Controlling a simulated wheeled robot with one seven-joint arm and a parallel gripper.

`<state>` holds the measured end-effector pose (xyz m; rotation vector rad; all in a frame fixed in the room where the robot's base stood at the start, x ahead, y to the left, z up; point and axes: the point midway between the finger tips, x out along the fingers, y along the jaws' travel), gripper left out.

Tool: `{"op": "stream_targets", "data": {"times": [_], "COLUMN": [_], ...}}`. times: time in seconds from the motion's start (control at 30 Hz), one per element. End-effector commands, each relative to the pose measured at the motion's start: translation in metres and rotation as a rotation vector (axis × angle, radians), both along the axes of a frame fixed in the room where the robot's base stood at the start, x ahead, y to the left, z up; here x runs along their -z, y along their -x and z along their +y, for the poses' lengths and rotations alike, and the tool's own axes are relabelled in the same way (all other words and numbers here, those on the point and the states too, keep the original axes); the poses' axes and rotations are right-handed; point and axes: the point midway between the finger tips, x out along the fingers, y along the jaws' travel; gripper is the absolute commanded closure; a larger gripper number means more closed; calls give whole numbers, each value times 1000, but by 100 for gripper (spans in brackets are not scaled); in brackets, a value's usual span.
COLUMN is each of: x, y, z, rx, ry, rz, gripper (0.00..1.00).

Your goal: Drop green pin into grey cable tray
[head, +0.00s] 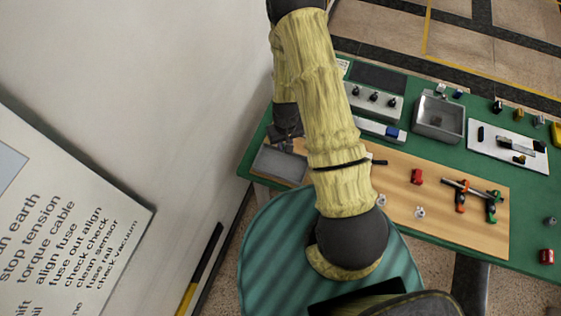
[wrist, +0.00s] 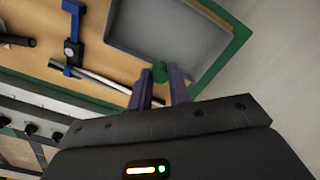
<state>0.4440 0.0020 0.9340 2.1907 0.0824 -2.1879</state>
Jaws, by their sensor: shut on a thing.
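My gripper (wrist: 160,88) is shut on the green pin (wrist: 160,71), which shows as a small green end between the purple fingertips. Most of the pin is hidden by the fingers. The shallow grey cable tray (wrist: 160,38) is just beyond the fingertips in the wrist view, and the pin overlaps its near corner there. I cannot tell the pin's height over it. In the head view the tray (head: 279,166) lies at the left end of the bench, and my gripper (head: 290,142) is at its far edge, partly hidden by my arm.
A wooden mat (head: 455,210) holds a red block (head: 416,177) and several tools. A deeper grey metal bin (head: 440,115) stands at the back. In the wrist view, a blue-ended tool (wrist: 72,48) and a rod (wrist: 100,80) lie left of the tray. A white wall borders the bench's left.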

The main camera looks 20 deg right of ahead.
Motion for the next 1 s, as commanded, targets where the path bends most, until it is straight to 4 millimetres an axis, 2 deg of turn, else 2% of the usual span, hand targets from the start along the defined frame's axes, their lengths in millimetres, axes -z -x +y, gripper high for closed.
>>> {"op": "stream_targets", "data": {"times": [0.03,0.17,0.57,0.77,1.0], "x": [-11,-11,-6,9,37], "y": [9,19,20,20,20], "z": [0,0,-1,-1,-2], "rx": [-10,-28,-28,-27,-26], "ry": [1,5,7,7,7], "rz": [5,2,0,1,1], "gripper": [100,100,100,100,100]}}
